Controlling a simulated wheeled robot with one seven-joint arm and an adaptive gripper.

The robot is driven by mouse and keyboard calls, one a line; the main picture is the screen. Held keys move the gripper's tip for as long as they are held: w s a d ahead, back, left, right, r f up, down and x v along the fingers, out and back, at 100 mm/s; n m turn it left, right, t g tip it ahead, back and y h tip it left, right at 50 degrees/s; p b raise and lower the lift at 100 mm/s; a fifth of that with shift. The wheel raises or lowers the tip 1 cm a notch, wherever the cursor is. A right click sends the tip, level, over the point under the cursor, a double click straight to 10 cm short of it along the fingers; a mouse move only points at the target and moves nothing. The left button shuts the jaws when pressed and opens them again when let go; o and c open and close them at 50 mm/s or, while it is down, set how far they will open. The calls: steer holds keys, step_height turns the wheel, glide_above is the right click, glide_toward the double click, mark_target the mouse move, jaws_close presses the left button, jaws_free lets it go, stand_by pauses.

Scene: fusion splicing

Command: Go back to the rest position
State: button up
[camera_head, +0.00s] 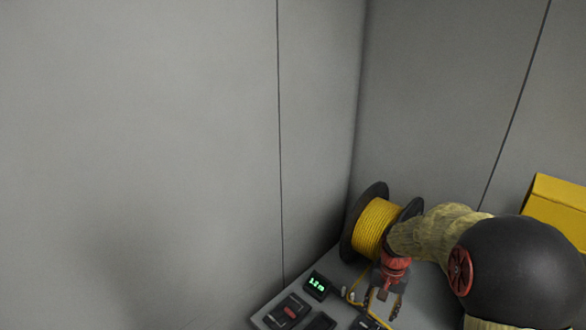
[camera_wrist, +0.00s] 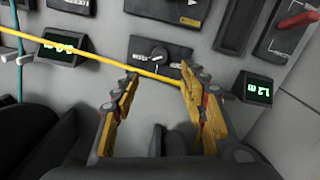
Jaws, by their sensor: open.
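My gripper (camera_head: 384,303) reaches down over the grey bench (camera_head: 268,318) at the lower right of the head view. In the wrist view my gripper (camera_wrist: 160,85) is open, its two yellow-padded fingers apart with nothing held between them. A yellow cable (camera_wrist: 105,60) runs across the wrist view beyond the fingertips, passing in front of a dark panel with a knob (camera_wrist: 157,57). I cannot tell how far the cable is from the fingertips.
A spool of yellow cable (camera_head: 374,228) stands close beside my arm. A small green display (camera_head: 317,285) and a dark device with a red part (camera_head: 288,312) sit on the bench. A yellow box (camera_head: 556,207) is at the right. Grey walls (camera_head: 150,130) surround the bench.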

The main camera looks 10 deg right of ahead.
steer(key=s+a+r+n+t, duration=0.2)
steer(key=s+a+r+n, duration=0.1)
steer(key=s+a+r, duration=0.4)
steer(key=s+a+r+n+t, duration=0.3)
steer(key=s+a+r, duration=0.4)
steer(key=s+r, duration=0.6)
step_height(320, 180, up, 3)
steer(key=shift+n+t, duration=0.3)
steer(key=shift+n, duration=0.4)
steer(key=shift+s, duration=0.1)
